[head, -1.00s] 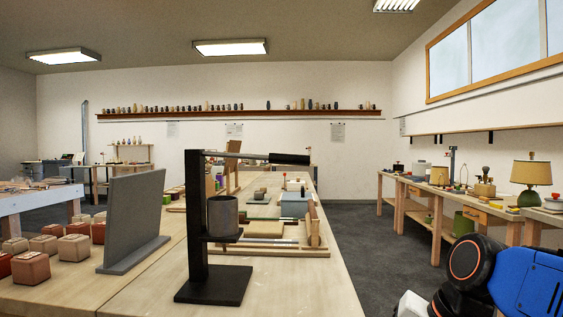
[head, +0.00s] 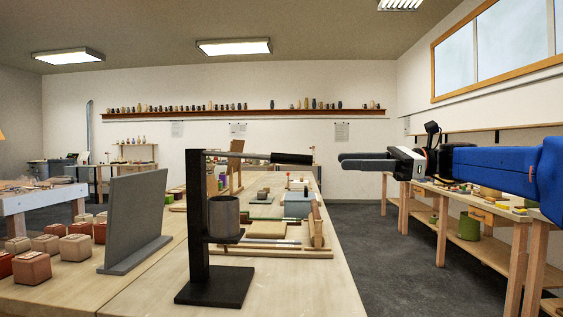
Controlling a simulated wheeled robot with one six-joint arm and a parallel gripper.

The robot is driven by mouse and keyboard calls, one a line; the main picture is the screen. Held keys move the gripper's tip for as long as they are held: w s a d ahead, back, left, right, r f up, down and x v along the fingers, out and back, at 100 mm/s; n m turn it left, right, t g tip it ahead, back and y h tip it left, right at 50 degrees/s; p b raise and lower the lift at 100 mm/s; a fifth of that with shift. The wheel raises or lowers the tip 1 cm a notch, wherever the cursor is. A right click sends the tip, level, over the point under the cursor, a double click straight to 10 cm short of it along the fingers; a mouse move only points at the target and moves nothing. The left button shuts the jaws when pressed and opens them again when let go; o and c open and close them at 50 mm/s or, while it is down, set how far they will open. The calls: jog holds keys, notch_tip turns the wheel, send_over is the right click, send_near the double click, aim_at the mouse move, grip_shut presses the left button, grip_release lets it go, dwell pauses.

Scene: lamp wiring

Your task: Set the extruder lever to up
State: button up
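The extruder (head: 200,220) is a black post on a black base plate at the front of the near table, with a grey cylinder (head: 224,217) held on its side. Its lever (head: 240,155) is a thin metal rod from the top of the post. The lever points right with a black grip (head: 291,158) at its end and lies nearly level, dipping slightly toward the grip. My gripper (head: 342,160) is right of the grip at about the same height in the picture, pointing left. A small gap shows between them. Its fingers appear side-on, so their opening is unclear.
A grey upright panel (head: 135,220) stands left of the extruder, with several reddish and tan blocks (head: 75,246) beyond it. Wooden trays and parts (head: 270,230) lie behind the extruder. Side benches (head: 470,205) line the right wall. Dark floor (head: 385,260) is open between.

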aim_at(277, 160)
jog(key=a, duration=1.7)
jog(key=shift+w+a, duration=0.15)
jog(key=shift+w, duration=0.25)
grip_shut()
